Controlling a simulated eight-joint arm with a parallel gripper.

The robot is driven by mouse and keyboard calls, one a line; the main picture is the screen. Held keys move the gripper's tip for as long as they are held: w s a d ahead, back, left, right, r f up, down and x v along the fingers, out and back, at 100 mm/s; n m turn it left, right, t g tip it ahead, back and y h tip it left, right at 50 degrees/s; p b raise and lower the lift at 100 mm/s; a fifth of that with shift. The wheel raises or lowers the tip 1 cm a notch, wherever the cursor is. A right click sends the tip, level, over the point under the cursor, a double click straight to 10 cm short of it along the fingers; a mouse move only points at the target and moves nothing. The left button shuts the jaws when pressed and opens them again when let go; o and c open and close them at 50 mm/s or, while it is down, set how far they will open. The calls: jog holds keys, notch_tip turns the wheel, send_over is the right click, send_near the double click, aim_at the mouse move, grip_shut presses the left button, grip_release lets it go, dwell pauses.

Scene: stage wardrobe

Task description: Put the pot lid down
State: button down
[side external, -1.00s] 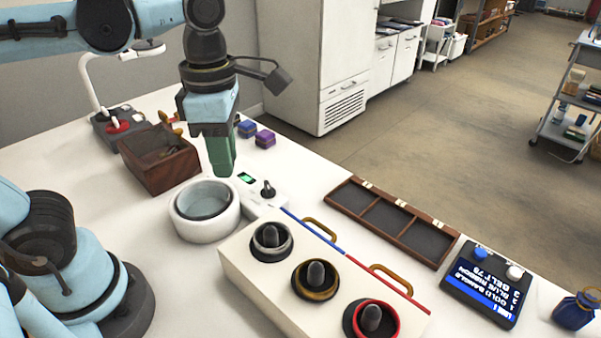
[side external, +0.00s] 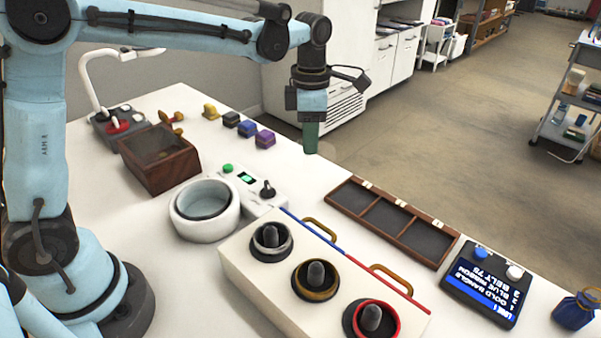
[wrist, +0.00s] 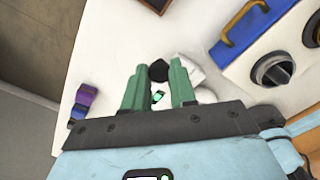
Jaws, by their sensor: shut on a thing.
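My gripper (side external: 311,150) is over the far edge of the white table, near the white cabinet, fingers pointing down. A faint, see-through disc (side external: 325,149) shows at its green fingertips in the side view; it appears to be the pot lid, clear and hard to make out. My gripper is shut on it. In the wrist view, my fingers (wrist: 158,88) are a little apart, and the lid cannot be picked out between them. The white round pot (side external: 183,222) stands uncovered on the table, left of and nearer than my gripper.
A white control unit with a black knob (side external: 267,189) sits beside the pot. A wooden tray (side external: 433,258), a box with several knobs (side external: 240,262) and a wooden box (side external: 176,178) stand around. Small coloured blocks (side external: 265,139) lie left of my gripper. Table between them is clear.

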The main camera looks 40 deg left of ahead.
jog(key=w+a+f, duration=0.1)
jog(key=a+f, duration=0.1)
jog(key=a, duration=0.1)
jog(key=w+a+f, duration=0.2)
jog(key=a, duration=0.2)
jog(key=w+a+f, duration=0.2)
jog(key=a+f, duration=0.1)
jog(key=shift+a, duration=0.3)
jog(key=shift+f, duration=2.1)
jog(key=shift+f, duration=0.1)
jog(key=c, duration=0.9)
grip_release()
